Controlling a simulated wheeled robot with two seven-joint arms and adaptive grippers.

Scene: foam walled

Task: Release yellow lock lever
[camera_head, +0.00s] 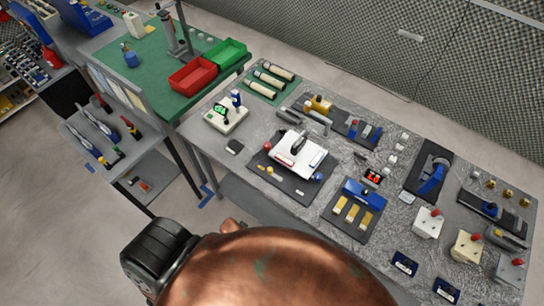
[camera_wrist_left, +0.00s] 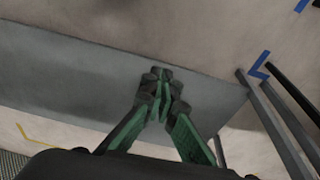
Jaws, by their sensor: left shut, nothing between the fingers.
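My left gripper (camera_wrist_left: 162,92) shows in the left wrist view, its green and dark fingers together and empty. Behind it are a grey flat panel and the floor. No yellow lever shows in that view. In the head view, a small yellow fixture (camera_head: 318,104) sits at the back of the grey worktable, and yellow blocks (camera_head: 352,212) sit by a blue fixture (camera_head: 364,194) nearer its front. These are too small to tell which, if any, is the yellow lock lever. Neither gripper shows in the head view.
The grey worktable (camera_head: 225,148) carries a white device (camera_head: 300,155), a joystick box (camera_head: 225,115) and white boxes with red knobs (camera_head: 428,221). A green bench with a red bin (camera_head: 192,76) and a green bin (camera_head: 225,53) adjoins it. A table leg (camera_wrist_left: 273,125) stands right of my left gripper.

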